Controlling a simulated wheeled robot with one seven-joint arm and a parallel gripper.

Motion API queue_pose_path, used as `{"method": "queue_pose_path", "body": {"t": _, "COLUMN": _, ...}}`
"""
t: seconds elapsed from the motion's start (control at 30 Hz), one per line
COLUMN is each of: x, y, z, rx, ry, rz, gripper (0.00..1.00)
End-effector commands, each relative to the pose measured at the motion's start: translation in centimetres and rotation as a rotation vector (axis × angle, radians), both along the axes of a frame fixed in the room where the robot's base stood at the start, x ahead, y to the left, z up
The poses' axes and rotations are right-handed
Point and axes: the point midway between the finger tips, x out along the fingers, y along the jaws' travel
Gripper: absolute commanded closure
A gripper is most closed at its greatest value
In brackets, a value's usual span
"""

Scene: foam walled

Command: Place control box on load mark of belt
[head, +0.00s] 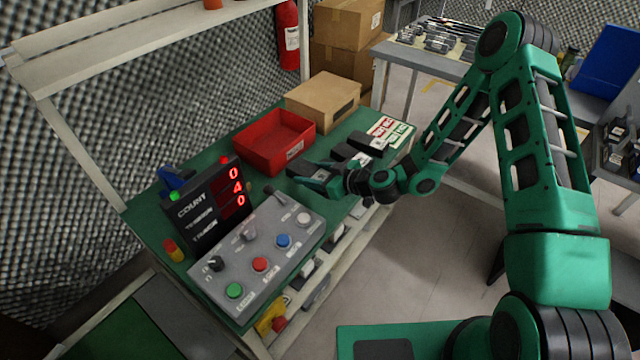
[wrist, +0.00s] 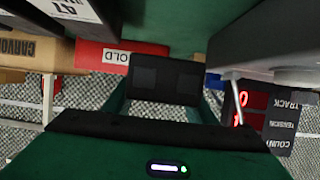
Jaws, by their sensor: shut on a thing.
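My gripper (head: 328,183) is low over the green bench, to the right of the button panel. It is shut on a dark box (head: 304,169), which looks like the control box. In the wrist view a dark block (wrist: 165,80) shows between the green fingers. Other dark boxes (head: 368,140) stand just beyond the gripper; one with a white label shows in the wrist view (wrist: 70,12). A green belt-like surface (head: 115,335) lies at lower left; no load mark is visible.
A grey button panel (head: 265,245) with a lever and a counter display (head: 215,200) stand left of my gripper. Open floor (head: 430,240) lies right of the bench.

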Motion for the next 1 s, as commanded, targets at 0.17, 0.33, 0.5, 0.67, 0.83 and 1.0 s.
{"method": "queue_pose_path", "body": {"t": 0.17, "x": 0.0, "y": 0.0, "z": -2.3, "rx": 0.002, "ry": 0.002, "rz": -0.001, "gripper": 0.8}}
{"method": "queue_pose_path", "body": {"t": 0.33, "x": 0.1, "y": 0.0, "z": -3.2, "rx": 0.001, "ry": -0.001, "rz": -0.001, "gripper": 0.8}}
{"method": "queue_pose_path", "body": {"t": 0.5, "x": 0.0, "y": -0.1, "z": -5.2, "rx": 0.001, "ry": 0.002, "rz": -0.002, "gripper": 0.8}}
{"method": "queue_pose_path", "body": {"t": 0.67, "x": 0.1, "y": -0.1, "z": -6.8, "rx": 0.001, "ry": 0.0, "rz": -0.001, "gripper": 0.8}}
{"method": "queue_pose_path", "body": {"t": 0.83, "x": 0.1, "y": 0.0, "z": -7.1, "rx": 0.002, "ry": -0.001, "rz": -0.001, "gripper": 0.8}}
{"method": "queue_pose_path", "body": {"t": 1.0, "x": 0.1, "y": 0.0, "z": -7.1, "rx": 0.001, "ry": -0.002, "rz": -0.001, "gripper": 0.8}}
